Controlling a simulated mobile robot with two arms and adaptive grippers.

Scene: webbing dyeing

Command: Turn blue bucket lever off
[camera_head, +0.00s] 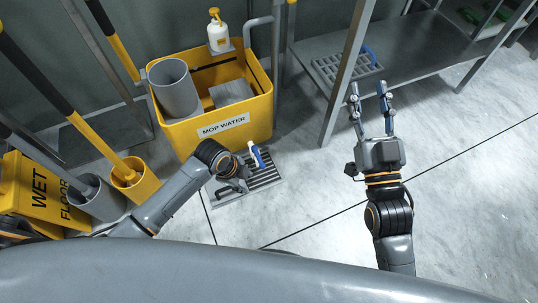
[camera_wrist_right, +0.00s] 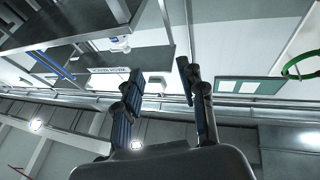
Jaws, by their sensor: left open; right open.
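I cannot make out a blue bucket or a lever on one with certainty. A small blue and white item (camera_head: 256,155) stands by the floor drain (camera_head: 262,177), in front of the yellow mop bucket (camera_head: 200,133); I cannot tell if it is a lever. My left gripper (camera_head: 236,181) is low over the drain, just left of that item, open and partly hidden by its own wrist. My right gripper (camera_head: 368,92) is open and empty, fingers pointing away from me toward the metal shelf; its spread fingers also show in the right wrist view (camera_wrist_right: 158,78).
A metal shelf (camera_head: 425,45) with a slatted grate and a blue handle (camera_head: 370,56) stands at the back right. A grey cylinder (camera_head: 175,88) and a white pump bottle (camera_head: 219,37) are at the mop bucket. Yellow poles and a wet-floor sign (camera_head: 40,190) crowd the left. The right floor is clear.

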